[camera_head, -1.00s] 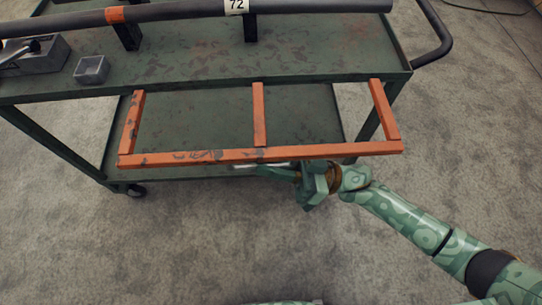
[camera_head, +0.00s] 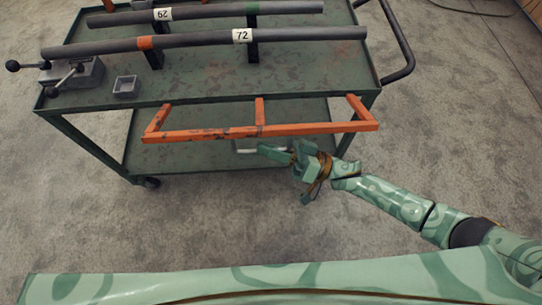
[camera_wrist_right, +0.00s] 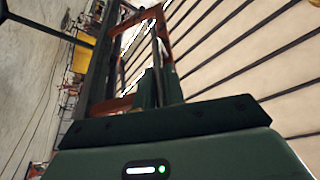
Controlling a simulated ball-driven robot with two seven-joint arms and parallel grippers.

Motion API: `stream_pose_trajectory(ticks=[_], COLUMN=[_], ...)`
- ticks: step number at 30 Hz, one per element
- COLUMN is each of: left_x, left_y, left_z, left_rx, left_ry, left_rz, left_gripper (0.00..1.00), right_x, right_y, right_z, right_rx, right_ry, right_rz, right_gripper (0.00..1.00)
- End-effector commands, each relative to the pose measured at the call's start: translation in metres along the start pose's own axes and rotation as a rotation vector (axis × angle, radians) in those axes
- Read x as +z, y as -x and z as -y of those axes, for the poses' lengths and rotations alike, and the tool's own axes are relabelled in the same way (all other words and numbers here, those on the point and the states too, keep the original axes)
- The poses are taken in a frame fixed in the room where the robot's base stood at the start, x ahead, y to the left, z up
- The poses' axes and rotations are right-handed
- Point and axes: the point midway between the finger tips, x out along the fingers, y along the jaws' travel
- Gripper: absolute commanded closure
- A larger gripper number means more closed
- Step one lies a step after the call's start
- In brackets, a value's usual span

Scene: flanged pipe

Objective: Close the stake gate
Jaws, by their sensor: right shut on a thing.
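The stake gate (camera_head: 215,133) is an orange, scuffed frame with a long outer rail, two end bars and a middle bar. In the head view it juts out from the near side of the green cart (camera_head: 200,95), its outer rail just below the top deck's edge in the picture. The wrist view also shows the orange frame (camera_wrist_right: 152,14) beyond the dark fingers (camera_wrist_right: 160,88). My left gripper is out of view.
A push handle (camera_head: 400,45) curves off the right. The carpet in front is clear.

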Motion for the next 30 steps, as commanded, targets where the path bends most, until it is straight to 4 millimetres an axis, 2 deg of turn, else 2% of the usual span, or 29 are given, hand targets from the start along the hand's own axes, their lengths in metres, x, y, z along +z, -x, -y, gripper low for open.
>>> stream_pose_trajectory(ticks=[1, 3, 12, 18, 24, 30], left_x=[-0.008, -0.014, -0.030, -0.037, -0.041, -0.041], left_y=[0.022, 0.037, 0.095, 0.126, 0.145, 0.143], left_z=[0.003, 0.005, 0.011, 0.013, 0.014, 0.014], left_rx=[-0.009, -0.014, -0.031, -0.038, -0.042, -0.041], left_ry=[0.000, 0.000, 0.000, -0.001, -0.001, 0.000], left_rz=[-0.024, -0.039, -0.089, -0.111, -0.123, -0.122], left_gripper=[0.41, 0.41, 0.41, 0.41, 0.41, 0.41], right_x=[-0.020, -0.029, -0.068, -0.094, -0.118, -0.133], right_y=[-0.009, -0.012, -0.029, -0.040, -0.050, -0.056], right_z=[0.014, 0.018, 0.027, 0.025, 0.018, 0.005], right_rx=[0.012, 0.038, 0.148, 0.221, 0.291, 0.311], right_ry=[-0.026, -0.088, -0.355, -0.532, -0.697, -0.753], right_rz=[-0.002, -0.002, -0.001, 0.001, 0.002, 0.001], right_gripper=[1.00, 1.00, 1.00, 1.00, 1.00, 1.00])
